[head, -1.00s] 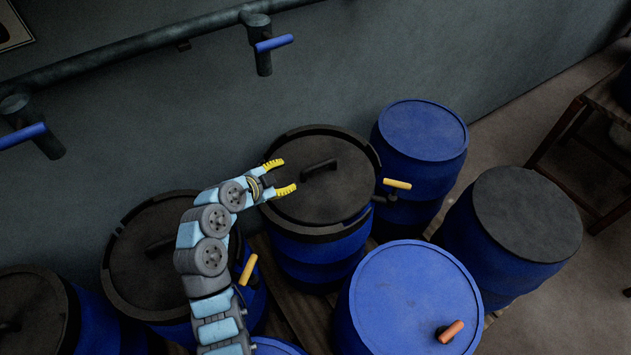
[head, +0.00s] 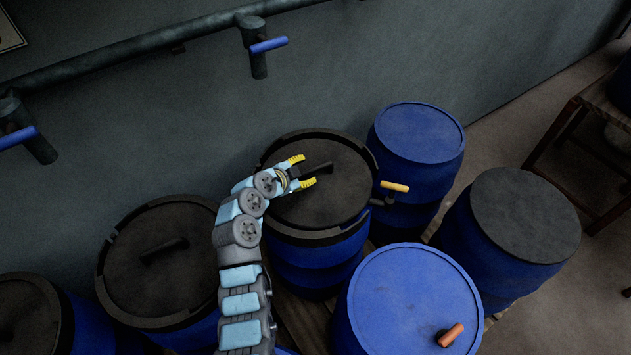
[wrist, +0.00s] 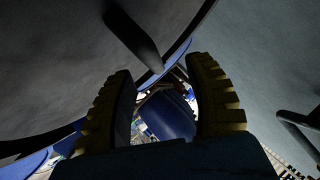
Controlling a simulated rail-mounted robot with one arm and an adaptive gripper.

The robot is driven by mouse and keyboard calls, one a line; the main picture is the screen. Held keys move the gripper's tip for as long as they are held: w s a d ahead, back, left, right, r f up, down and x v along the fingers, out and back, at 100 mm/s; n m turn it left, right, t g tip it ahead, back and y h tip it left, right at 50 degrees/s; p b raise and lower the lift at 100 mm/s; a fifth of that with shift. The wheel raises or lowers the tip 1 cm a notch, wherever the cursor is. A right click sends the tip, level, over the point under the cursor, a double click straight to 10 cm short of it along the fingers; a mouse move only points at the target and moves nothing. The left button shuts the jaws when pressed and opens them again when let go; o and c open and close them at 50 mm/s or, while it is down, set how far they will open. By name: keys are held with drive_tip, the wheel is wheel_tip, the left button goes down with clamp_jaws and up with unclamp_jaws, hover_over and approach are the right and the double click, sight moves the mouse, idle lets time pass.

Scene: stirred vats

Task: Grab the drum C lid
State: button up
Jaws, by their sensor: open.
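A dark round lid (head: 345,200) with a raised bar handle (head: 322,168) sits on the middle blue drum, inside a dark rim. No letter shows, so I cannot tell from marking whether this is drum C. My gripper (head: 303,171) is open and empty over the left part of this lid, its yellow fingertips on either side of the handle's near end in the head view. In the wrist view the open gripper (wrist: 160,68) shows with the lid (wrist: 50,60) and handle (wrist: 135,38) at upper left; the handle's end lies just above the gap, apart from the fingers.
A similar handled lid (head: 150,265) is on the drum to the left. An orange-handled valve (head: 394,187) sticks out at the middle drum's right. Closed blue drums (head: 415,295) crowd the right. A wall pipe (head: 150,40) with blue-handled valves runs behind.

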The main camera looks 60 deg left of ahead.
sight(312, 170)
drive_tip(key=shift+w+f, duration=0.1)
drive_tip(key=shift+w, duration=0.05)
drive_tip(key=x, duration=0.3)
drive_tip(key=shift+w+d+f, duration=0.2)
drive_tip(key=shift+b+x, duration=0.3)
drive_tip(key=shift+x, duration=0.55)
drive_tip(key=shift+c, duration=0.3)
clamp_jaws()
drive_tip(key=shift+r, duration=0.1)
